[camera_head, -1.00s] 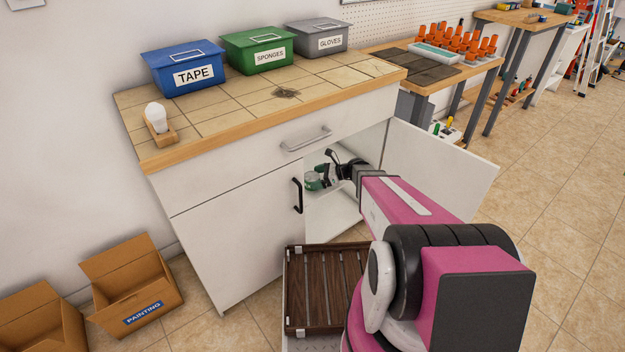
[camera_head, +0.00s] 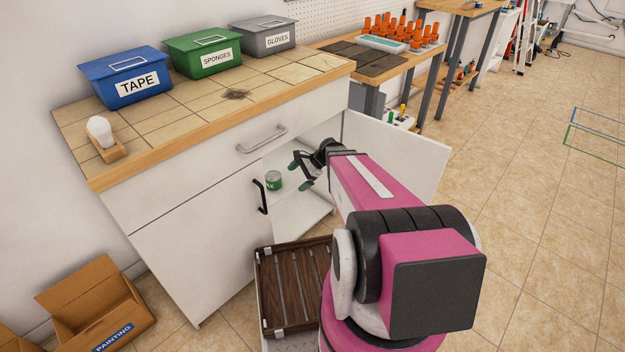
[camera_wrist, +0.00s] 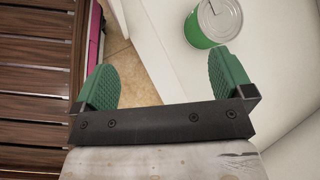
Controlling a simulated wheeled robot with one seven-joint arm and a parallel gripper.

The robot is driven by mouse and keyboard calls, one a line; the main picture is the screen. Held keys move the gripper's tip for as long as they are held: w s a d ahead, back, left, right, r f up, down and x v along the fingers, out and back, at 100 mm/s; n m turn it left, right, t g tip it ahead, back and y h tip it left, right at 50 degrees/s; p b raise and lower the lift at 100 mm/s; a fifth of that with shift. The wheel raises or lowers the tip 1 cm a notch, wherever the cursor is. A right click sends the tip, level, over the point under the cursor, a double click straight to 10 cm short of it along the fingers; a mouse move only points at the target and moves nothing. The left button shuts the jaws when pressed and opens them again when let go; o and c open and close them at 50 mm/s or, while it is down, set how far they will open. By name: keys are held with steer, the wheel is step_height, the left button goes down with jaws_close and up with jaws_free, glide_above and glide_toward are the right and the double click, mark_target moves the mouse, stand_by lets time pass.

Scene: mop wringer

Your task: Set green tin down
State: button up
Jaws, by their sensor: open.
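The green tin (camera_head: 274,181) stands upright on the white shelf (camera_head: 292,208) inside the open cabinet. In the wrist view the tin (camera_wrist: 212,24) shows at the top right, with its silver lid partly cut off by the frame edge. My gripper (camera_head: 299,174) is open and empty, at the cabinet opening to the right of the tin and apart from it. In the wrist view its green pads (camera_wrist: 166,84) are wide apart, with the shelf edge and floor between them.
The cabinet door (camera_head: 398,158) stands open to the right of my arm. A dark slatted wooden tray (camera_head: 295,285) is below in front of the cabinet. The counter (camera_head: 215,105) holds blue, green and grey bins and a bulb on a wooden stand. A painting box (camera_head: 95,305) is at the lower left.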

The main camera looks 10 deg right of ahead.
steer(key=s+d+r+n+h, duration=0.4)
steer(key=s+r+n+h, duration=0.3)
steer(key=s+n+h, duration=0.2)
steer(key=shift+s+d+r+n, duration=0.15)
steer(key=shift+s+n, duration=0.95)
steer(key=shift+n, duration=1.2)
